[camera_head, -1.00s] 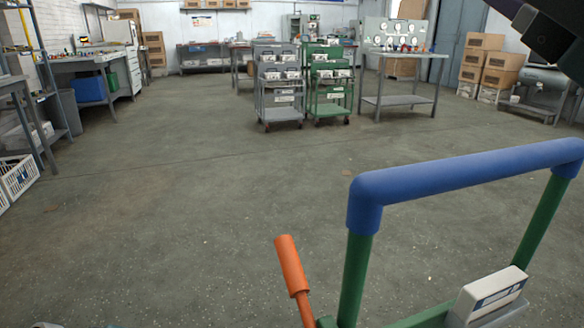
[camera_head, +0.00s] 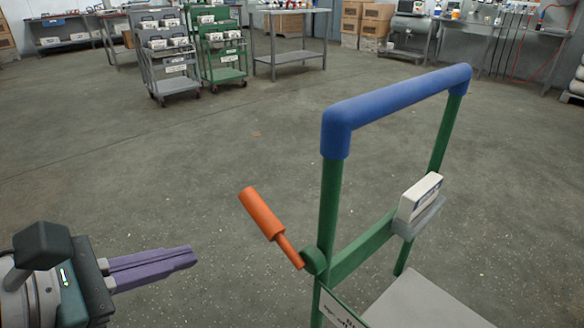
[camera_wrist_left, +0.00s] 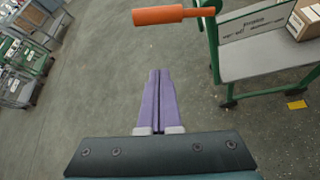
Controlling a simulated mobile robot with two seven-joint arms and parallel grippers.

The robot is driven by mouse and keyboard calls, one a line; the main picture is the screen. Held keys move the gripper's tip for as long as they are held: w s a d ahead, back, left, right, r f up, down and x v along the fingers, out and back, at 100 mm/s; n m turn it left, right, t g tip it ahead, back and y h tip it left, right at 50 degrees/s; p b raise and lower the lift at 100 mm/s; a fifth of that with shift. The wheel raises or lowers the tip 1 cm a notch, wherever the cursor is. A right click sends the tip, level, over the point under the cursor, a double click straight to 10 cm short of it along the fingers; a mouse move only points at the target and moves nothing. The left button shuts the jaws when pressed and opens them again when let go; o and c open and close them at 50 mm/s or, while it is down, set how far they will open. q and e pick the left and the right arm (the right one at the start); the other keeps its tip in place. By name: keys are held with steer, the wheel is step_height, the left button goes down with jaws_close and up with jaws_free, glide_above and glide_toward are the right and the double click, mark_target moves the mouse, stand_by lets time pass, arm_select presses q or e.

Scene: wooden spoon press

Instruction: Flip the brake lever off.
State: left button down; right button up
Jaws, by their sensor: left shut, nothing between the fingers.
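The orange brake lever (camera_head: 263,214) sticks out up and to the left from its pivot on the green cart frame (camera_head: 330,225). It also shows in the left wrist view (camera_wrist_left: 160,15), above and ahead of the fingertips. My left gripper (camera_head: 193,257) is shut and empty, its purple fingers pointing toward the lever from the lower left. A gap lies between the fingertips and the lever. In the left wrist view the shut fingers (camera_wrist_left: 158,75) touch along their length. My right gripper is not in view.
The cart has a blue handle (camera_head: 395,98), a white box (camera_head: 419,197) on its crossbar and a grey deck (camera_head: 425,302). Grey (camera_head: 168,70) and green (camera_head: 222,52) carts stand behind. Open concrete floor lies left of the cart.

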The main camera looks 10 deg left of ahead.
mark_target(277, 228)
arm_select(q)
steer(key=shift+w, duration=0.1)
steer(key=b+x, duration=0.5)
steer(key=x, duration=0.5)
steer(key=shift+d+r+p, duration=0.25)
steer(key=shift+r+p, duration=0.05)
steer(key=shift+r, duration=0.3)
steer(key=shift+d+r+p, duration=0.25)
steer(key=shift+r+p, duration=0.1)
steer(key=shift+r, duration=0.3)
steer(key=shift+d+r+p, duration=0.25)
steer(key=shift+r+p, duration=0.05)
steer(key=shift+r, duration=0.3)
steer(key=shift+s+d+r+y+p, duration=0.1)
steer(key=shift+s+r+y+p, duration=0.15)
steer(key=shift+p, duration=0.35)
